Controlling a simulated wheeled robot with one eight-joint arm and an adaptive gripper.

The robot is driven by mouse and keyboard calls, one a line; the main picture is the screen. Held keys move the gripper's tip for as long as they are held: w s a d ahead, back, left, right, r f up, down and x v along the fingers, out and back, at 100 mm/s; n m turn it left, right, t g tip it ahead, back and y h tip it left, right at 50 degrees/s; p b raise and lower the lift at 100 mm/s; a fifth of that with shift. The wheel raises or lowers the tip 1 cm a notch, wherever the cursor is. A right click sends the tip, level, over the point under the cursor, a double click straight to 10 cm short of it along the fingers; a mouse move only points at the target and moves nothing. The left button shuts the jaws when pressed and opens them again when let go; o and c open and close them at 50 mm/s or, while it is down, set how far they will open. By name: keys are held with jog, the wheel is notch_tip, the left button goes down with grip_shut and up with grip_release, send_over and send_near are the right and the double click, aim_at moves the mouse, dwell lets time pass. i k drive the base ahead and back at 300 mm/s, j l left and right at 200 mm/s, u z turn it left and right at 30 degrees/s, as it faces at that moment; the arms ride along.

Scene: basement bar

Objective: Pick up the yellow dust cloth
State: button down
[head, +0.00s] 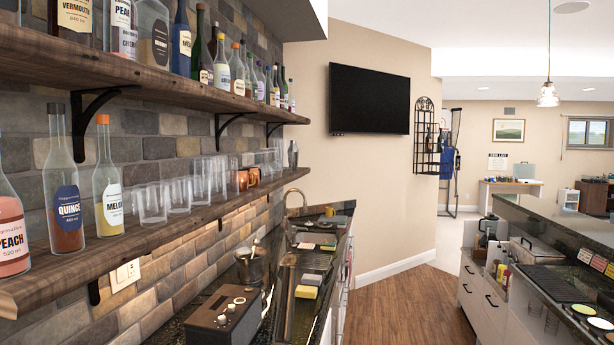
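A small flat yellow item (306,292) lies on the dark counter along the left wall, near its front edge. It may be the yellow dust cloth, but it is too small to tell cloth from sponge. A pale grey block (312,278) lies just behind it. Another small yellow patch (328,247) shows farther back on the counter, beside dark flat items, and I cannot tell what it is. My gripper is not in view.
A dark boxy device with knobs (226,319) and a metal bucket (250,268) stand on the near counter. Wooden shelves with bottles and glasses (152,203) overhang it. A faucet (297,200) stands farther back. The wood floor (415,305) between the counters is clear.

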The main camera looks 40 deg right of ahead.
aim_at(302, 292)
jog(key=i+l+u, duration=0.1)
jog(key=l, duration=0.4)
jog(key=i+l, duration=0.25)
jog(key=l, duration=0.3)
jog(key=i+l+u, duration=0.15)
jog(key=l, duration=0.4)
jog(key=i+l, duration=0.15)
jog(key=l, duration=0.4)
jog(key=i+l+u, duration=0.15)
jog(key=l, duration=0.4)
jog(key=i+l, duration=0.1)
jog(key=l, duration=0.45)
jog(key=i+l+u, duration=0.15)
jog(key=l, duration=1)
jog(key=i+u, duration=0.05)
